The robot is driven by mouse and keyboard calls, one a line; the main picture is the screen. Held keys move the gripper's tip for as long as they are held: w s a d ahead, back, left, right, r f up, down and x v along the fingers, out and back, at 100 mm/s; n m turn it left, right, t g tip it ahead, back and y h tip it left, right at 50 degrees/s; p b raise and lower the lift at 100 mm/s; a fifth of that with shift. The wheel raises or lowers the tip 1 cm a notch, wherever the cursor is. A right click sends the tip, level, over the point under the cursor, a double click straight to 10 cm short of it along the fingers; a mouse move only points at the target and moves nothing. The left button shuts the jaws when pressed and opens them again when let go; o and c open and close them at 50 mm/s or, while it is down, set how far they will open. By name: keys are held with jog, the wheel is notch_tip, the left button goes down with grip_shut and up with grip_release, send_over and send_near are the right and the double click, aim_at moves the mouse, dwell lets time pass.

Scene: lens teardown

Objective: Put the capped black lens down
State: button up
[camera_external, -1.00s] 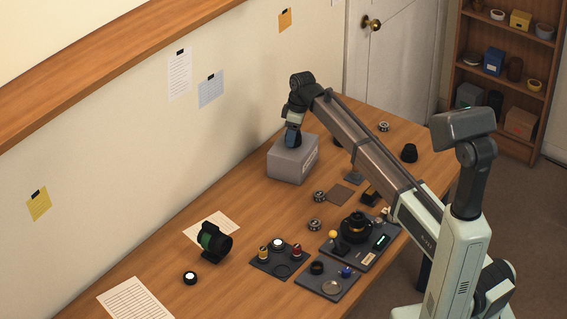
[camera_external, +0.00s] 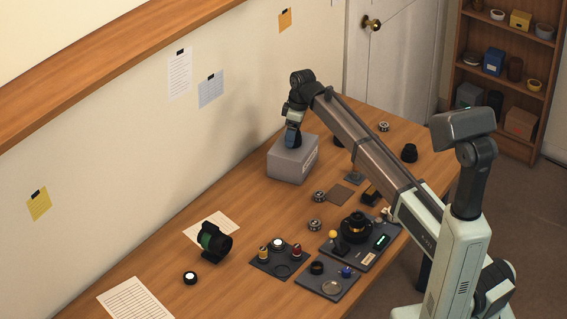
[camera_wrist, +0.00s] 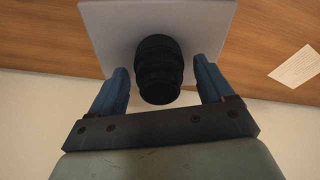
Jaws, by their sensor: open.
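The capped black lens (camera_wrist: 158,72) is a dark ribbed cylinder in the wrist view. It stands between the two blue fingers of my gripper (camera_wrist: 161,66), with a visible gap on each side. It appears to rest on the pale top of the grey box (camera_wrist: 103,30). In the external view my gripper (camera_external: 292,140) is low over the grey box (camera_external: 290,163), near its back edge. There I cannot make out the lens apart from the fingers. My gripper is open. The lens's lower end is hidden in the wrist view.
Below the box lie a brown square pad (camera_external: 341,194), small silver rings (camera_external: 315,225) and dark trays (camera_external: 281,262) with small parts. A black and green lens (camera_external: 214,241) stands farther left. Bare table surrounds the box's left side.

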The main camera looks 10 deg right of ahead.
jog(key=r, duration=0.3)
jog(key=d+r, duration=0.1)
jog(key=r, duration=0.7)
jog(key=shift+s+d+r, duration=0.1)
jog(key=shift+s+d, duration=0.2)
jog(key=shift+s, duration=0.05)
